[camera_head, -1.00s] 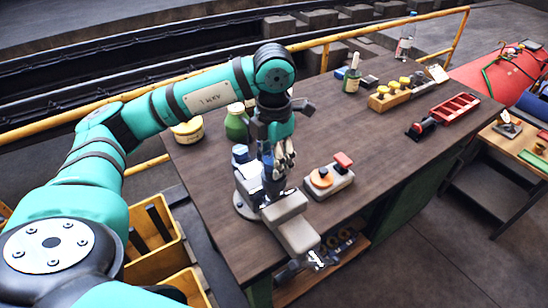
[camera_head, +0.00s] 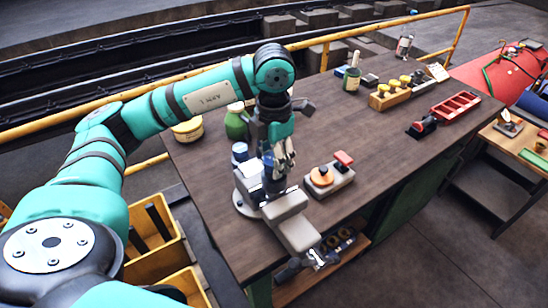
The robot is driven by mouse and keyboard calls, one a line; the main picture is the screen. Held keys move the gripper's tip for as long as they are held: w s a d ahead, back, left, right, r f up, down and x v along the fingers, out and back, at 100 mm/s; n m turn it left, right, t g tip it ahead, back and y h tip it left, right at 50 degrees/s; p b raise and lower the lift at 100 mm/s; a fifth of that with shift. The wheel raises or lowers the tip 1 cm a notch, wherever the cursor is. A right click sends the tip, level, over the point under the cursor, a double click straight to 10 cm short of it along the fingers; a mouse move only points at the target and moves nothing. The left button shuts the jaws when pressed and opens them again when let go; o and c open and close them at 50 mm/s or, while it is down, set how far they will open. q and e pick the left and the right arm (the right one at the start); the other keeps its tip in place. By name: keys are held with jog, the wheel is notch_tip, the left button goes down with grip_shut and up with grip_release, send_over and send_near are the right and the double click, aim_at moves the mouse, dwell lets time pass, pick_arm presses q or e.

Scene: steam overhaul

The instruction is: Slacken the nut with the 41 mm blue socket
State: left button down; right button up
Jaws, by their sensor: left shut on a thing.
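My left gripper (camera_head: 283,160) is over the grey vise (camera_head: 291,205) at the near edge of the dark bench. It is shut on a dark blue socket (camera_head: 272,182), which stands roughly upright at the vise jaws. The fingers hide part of the socket. The nut is not visible, so I cannot tell whether the socket is around it. Another blue piece (camera_head: 240,152) stands behind the vise. The size marking on the socket cannot be read. My right gripper is not in view.
A green bottle (camera_head: 236,124) and a cream tin (camera_head: 188,132) stand behind. A wooden block with yellow knobs (camera_head: 392,96) and a red tray (camera_head: 455,107) lie farther right. The bench middle is clear.

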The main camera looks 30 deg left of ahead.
pick_arm(q)
jog(key=n, duration=0.4)
dwell(0.3)
jog(key=shift+n, duration=2.1)
jog(key=n, duration=0.4)
jog(key=shift+p, duration=0.3)
